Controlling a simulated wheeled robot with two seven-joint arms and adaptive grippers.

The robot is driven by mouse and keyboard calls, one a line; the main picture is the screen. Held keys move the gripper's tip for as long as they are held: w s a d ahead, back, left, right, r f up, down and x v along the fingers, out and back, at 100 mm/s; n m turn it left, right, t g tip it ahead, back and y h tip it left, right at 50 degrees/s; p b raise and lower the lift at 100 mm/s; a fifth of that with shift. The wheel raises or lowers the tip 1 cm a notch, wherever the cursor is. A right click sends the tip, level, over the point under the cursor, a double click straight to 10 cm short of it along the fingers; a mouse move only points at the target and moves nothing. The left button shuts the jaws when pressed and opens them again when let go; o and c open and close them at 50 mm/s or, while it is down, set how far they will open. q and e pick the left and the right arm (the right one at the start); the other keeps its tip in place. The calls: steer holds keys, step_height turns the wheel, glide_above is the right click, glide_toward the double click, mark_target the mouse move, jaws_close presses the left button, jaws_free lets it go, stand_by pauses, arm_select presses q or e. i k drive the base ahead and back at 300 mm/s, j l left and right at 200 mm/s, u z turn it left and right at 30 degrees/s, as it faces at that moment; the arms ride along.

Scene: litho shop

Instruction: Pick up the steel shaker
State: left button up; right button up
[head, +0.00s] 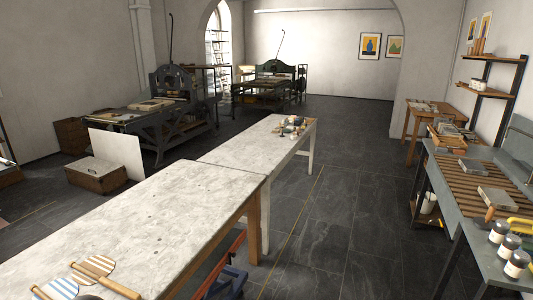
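I cannot pick out a steel shaker for certain. A cluster of small objects (293,124) stands at the far end of the long pale worktable (165,215), and they are too small to tell apart. Several dark jars with pale labels (508,250) stand on the grey bench at the right. Neither of my grippers shows in the head view.
Striped paddle-like pieces with wooden handles (90,272) lie at the worktable's near end. The grey bench (465,205) with a slatted rack runs along the right. Open dark floor (335,215) lies between table and bench. Printing presses (180,105) stand behind, left.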

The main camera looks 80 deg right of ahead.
mark_target(501, 228)
steer(key=k+l+u, duration=0.15)
steer(key=l+u, duration=0.3)
steer(key=l, duration=0.15)
steer(key=k+l+u, duration=0.25)
steer(key=l+u, duration=0.2)
steer(key=k+l+u, duration=0.45)
steer(key=l, duration=0.15)
steer(key=k+l+u, duration=0.25)
steer(key=l+u, duration=0.25)
steer(key=k+l+u, duration=0.1)
steer(key=k+u, duration=1.2)
steer(key=k+j+u, duration=0.1)
steer(key=k+u, duration=0.15)
steer(key=u, duration=0.2)
steer(key=k+j+u, duration=0.2)
steer(key=k+u, duration=0.35)
steer(key=u, duration=0.25)
steer(key=k+u, duration=0.1)
steer(key=u, duration=0.35)
steer(key=k+j+u, duration=0.1)
steer(key=u, duration=0.3)
steer(key=k+j+u, duration=0.1)
steer(key=u, duration=0.35)
steer(key=j+u, duration=0.25)
steer(key=u, duration=0.15)
steer(key=k+j+u, duration=0.2)
steer(key=j+u, duration=0.2)
steer(key=l, duration=0.05)
